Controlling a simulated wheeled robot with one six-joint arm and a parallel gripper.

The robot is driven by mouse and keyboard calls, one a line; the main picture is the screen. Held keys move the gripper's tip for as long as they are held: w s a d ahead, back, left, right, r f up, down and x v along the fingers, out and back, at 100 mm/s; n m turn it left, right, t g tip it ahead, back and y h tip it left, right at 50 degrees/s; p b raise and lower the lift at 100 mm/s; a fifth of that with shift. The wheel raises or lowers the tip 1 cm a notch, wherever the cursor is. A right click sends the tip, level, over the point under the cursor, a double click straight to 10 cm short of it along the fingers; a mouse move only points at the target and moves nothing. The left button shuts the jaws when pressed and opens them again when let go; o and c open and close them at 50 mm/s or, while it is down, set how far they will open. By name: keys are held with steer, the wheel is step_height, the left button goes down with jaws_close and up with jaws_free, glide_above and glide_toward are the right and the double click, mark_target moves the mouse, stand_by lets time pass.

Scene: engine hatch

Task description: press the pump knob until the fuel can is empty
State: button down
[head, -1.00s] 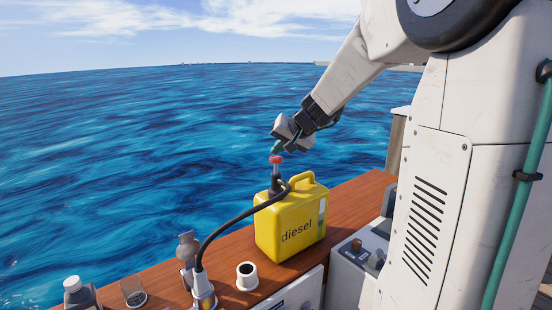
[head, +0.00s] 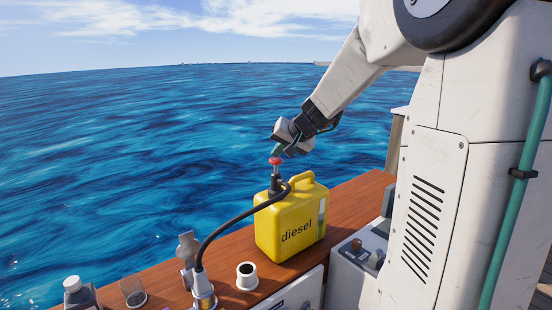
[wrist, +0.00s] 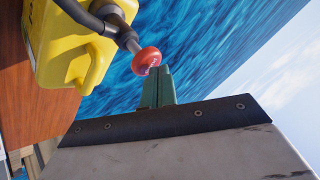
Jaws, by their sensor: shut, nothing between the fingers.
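The yellow fuel can (head: 290,226), marked "diesel", stands upright on the wooden deck in the head view. Its side has a pale level strip (head: 322,208); the level is too small to read. A dark hand pump (head: 276,184) rises from its top, with a red pump knob (head: 276,161) on a short stem. My gripper (head: 277,151) is shut and empty, pointing down with its teal fingertips on or just over the knob. In the wrist view the fingertips (wrist: 156,72) meet the edge of the red knob (wrist: 147,61); firm contact cannot be told.
A black hose (head: 230,223) runs from the pump to a filler fitting (head: 203,290) at the left. A white cup-like part (head: 247,276), a clear cup (head: 133,292) and a white-capped bottle (head: 74,287) stand along the wooden ledge (head: 346,213). Open water lies beyond.

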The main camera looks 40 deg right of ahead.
mark_target(278, 160)
steer(key=shift+f, duration=1.2)
stand_by(0.8)
steer(key=shift+r, duration=2.1)
steer(key=shift+r, duration=2.5)
